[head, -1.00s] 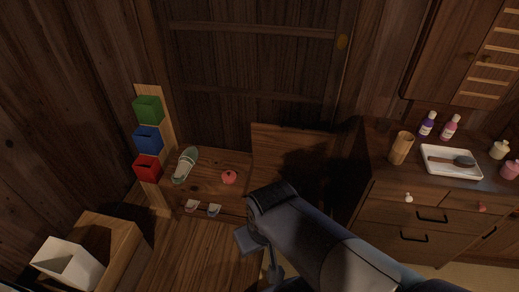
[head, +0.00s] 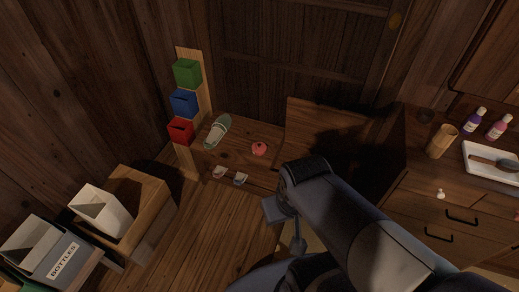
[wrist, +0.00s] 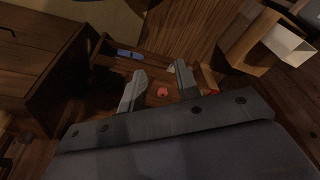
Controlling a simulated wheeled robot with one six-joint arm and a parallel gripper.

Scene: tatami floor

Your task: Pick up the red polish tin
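The red polish tin (head: 260,149) is a small round red thing on the low wooden bench (head: 245,137), right of a green sandal. It also shows in the wrist view (wrist: 162,92), near the middle. In the wrist view my gripper (wrist: 160,68) is open, with its two grey fingers apart and the tin showing in the gap between them. The gap in depth between fingers and tin is hard to judge. In the head view my dark arm is in front and right of the tin, and I cannot make out the fingertips clearly.
The green sandal (head: 217,131) lies beside the tin. Green, blue (head: 184,103) and red (head: 180,131) boxes hang on a post at left. A white bin (head: 100,211) and a BOTTLES crate (head: 55,262) stand lower left. A drawer chest (head: 440,215) is at right.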

